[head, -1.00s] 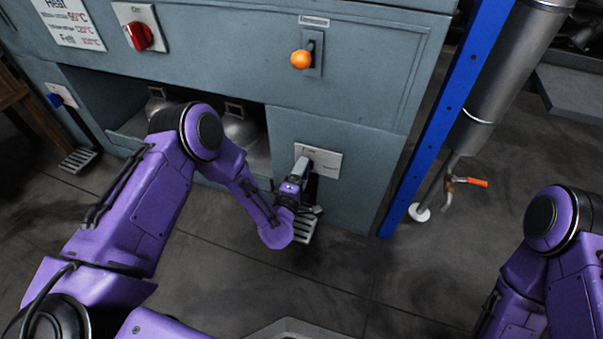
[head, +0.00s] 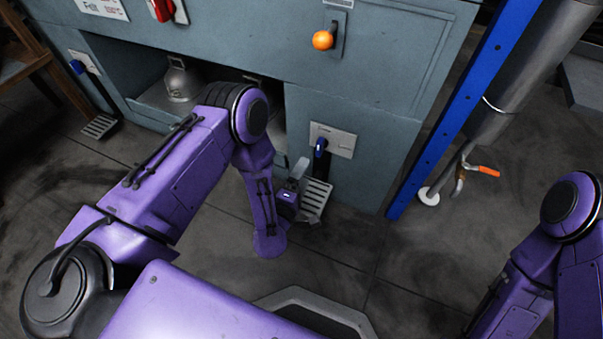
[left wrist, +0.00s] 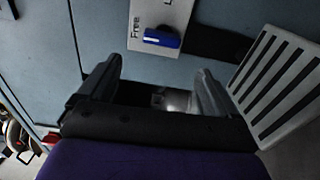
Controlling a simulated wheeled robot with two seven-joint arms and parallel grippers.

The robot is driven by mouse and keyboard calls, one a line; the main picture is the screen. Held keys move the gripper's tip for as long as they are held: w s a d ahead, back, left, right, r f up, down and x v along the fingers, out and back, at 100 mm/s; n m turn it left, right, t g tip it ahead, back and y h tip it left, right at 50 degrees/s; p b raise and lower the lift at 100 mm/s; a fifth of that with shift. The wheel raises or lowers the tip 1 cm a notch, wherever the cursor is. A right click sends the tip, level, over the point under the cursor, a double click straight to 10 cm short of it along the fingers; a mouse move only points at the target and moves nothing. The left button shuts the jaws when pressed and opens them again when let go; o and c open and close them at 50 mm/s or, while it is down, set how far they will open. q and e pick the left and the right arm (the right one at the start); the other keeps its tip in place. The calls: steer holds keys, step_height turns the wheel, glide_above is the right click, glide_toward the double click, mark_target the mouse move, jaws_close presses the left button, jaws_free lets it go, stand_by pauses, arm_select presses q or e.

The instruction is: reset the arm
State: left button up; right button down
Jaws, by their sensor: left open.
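My left gripper (head: 297,172) is in front of the lower right part of the grey-blue press (head: 375,77), beside a blue-tipped lever (head: 320,146) on a pale plate. In the left wrist view my left gripper (left wrist: 157,85) has its two fingers apart, with nothing between them. That view shows the blue lever tip (left wrist: 162,38) ahead of the fingers, apart from them, on a plate marked "Free". My right arm (head: 560,250) shows at the right edge, and its gripper is out of view.
A slotted metal pedal (head: 314,200) is close to my left gripper, at the right. A second blue lever (head: 77,67) and pedal (head: 99,126) are at the left. An orange knob (head: 323,40) is above. A blue post (head: 462,110) stands at the right.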

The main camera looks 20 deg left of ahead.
arm_select(q)
steer(key=shift+s, duration=0.1)
stand_by(0.4)
steer(key=s+a+f+m+g, duration=0.2)
steer(key=s+f+m+g, duration=0.5)
steer(key=s+f+m, duration=0.2)
steer(key=s+a+f+m+g+y, duration=0.15)
steer(key=s+a+g, duration=0.25)
steer(key=s, duration=0.4)
steer(key=s+a+f+m+g+y, duration=0.15)
steer(key=s+a+g, duration=0.3)
steer(key=s, duration=0.45)
step_height(320, 180, up, 34)
steer(key=a+n+y+p, duration=0.1)
steer(key=a+p, duration=0.1)
steer(key=p, duration=3)
steer(key=shift+s+t+p, duration=0.25)
steer(key=shift+t+p, duration=0.1)
steer(key=shift+r, duration=0.1)
